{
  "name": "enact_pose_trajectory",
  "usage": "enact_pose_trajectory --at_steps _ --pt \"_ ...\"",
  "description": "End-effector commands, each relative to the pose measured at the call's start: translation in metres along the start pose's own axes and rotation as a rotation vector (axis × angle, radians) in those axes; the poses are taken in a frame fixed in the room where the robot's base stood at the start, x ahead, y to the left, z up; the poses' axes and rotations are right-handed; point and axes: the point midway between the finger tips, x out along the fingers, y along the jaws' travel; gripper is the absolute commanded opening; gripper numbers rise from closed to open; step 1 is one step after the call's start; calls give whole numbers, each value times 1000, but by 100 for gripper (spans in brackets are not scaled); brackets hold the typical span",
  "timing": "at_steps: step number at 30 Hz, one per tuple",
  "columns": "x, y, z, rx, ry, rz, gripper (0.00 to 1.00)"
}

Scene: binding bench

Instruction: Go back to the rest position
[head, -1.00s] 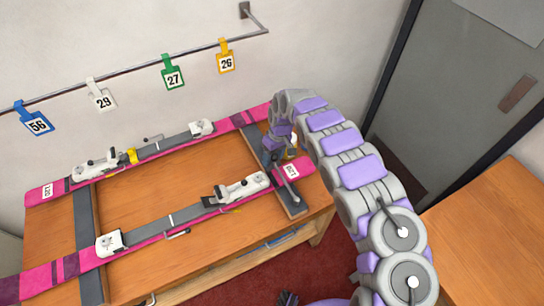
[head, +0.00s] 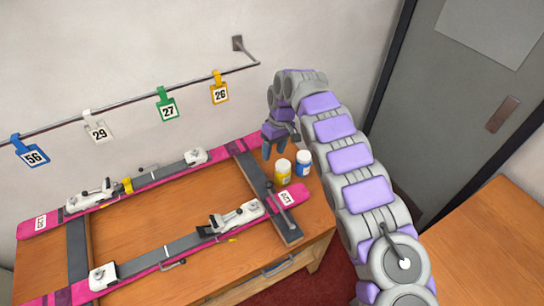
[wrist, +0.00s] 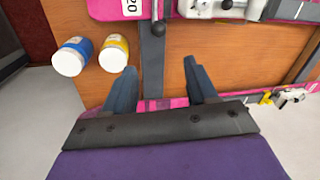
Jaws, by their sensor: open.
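My gripper (head: 281,138) is in the air above the right end of the bench, near the tip of the far pink ski (head: 160,172). In the wrist view my gripper (wrist: 163,85) shows two dark fingers spread apart with nothing between them. A yellow jar (head: 282,172) with a white lid and a blue jar (head: 303,163) with a white lid stand side by side on the bench, just below the gripper in the head view. The blue jar (wrist: 72,56) and the yellow jar (wrist: 114,53) also show in the wrist view, left of the fingers and apart from them.
The near pink ski (head: 180,243) lies across dark supports on the wooden bench (head: 160,210). A wall rail (head: 130,98) carries several numbered tags, including a yellow tag (head: 220,94). A grey door (head: 490,90) and another wooden surface (head: 490,240) are at the right.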

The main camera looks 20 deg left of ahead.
Motion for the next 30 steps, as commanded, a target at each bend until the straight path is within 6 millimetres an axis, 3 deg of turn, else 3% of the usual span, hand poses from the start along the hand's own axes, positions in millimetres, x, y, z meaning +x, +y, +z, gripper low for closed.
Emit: enact_pose_trajectory --at_steps 19,23,30 --pt "-5 4 6 17 -6 8 57" --pt "-21 20 27 84 -23 40 57" --pt "-69 53 98 289 -53 121 57"
